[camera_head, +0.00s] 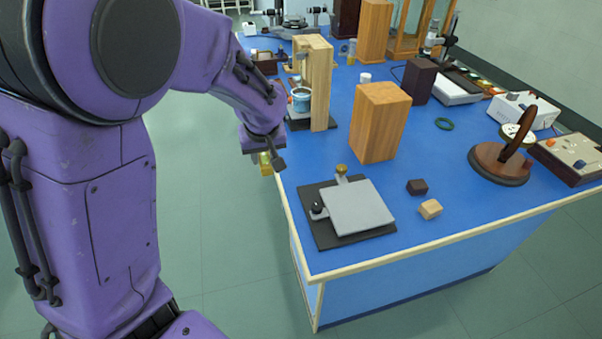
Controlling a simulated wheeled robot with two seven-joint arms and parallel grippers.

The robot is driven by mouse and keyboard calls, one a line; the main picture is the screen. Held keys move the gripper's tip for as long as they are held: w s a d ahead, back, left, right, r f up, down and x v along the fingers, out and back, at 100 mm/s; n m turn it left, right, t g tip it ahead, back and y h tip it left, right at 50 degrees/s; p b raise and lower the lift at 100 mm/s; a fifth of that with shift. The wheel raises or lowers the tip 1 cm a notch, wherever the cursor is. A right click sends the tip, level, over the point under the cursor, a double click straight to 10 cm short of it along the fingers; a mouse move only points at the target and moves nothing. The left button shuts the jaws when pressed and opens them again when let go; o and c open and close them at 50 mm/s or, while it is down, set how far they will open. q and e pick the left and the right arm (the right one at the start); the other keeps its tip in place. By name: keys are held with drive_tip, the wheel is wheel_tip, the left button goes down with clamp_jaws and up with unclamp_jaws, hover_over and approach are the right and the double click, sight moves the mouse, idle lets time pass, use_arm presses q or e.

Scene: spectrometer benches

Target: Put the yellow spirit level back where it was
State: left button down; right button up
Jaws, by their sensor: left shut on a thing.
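My left gripper (264,150) is at the left edge of the blue bench, beside the wooden uprights, and mostly hidden by its own wrist. It is shut on a small yellow thing (265,165), which looks like the yellow spirit level. Only a little of it shows below the gripper, just off the bench edge, so its full shape and tilt cannot be told. My right gripper is not in view.
The blue bench (310,160) has a grey plate on a dark base (355,208) at its near corner. A wooden block (380,122) stands behind it.

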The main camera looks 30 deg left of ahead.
use_arm(q)
drive_tip(key=w+d+f+p, duration=0.15)
drive_tip(key=w+f, duration=0.25)
drive_tip(key=w, duration=0.5)
hover_over(301, 170)
drive_tip(key=s, duration=0.1)
drive_tip(key=f, duration=0.5)
drive_tip(key=shift+d+f+p, duration=0.1)
drive_tip(key=shift+d+p, duration=0.25)
drive_tip(key=f, duration=0.2)
drive_tip(key=shift+w+d+f, duration=0.1)
drive_tip(key=shift+w+f, duration=0.1)
drive_tip(key=shift+f, duration=0.65)
drive_tip(key=shift+s+f, duration=0.15)
drive_tip(key=shift+f, duration=0.1)
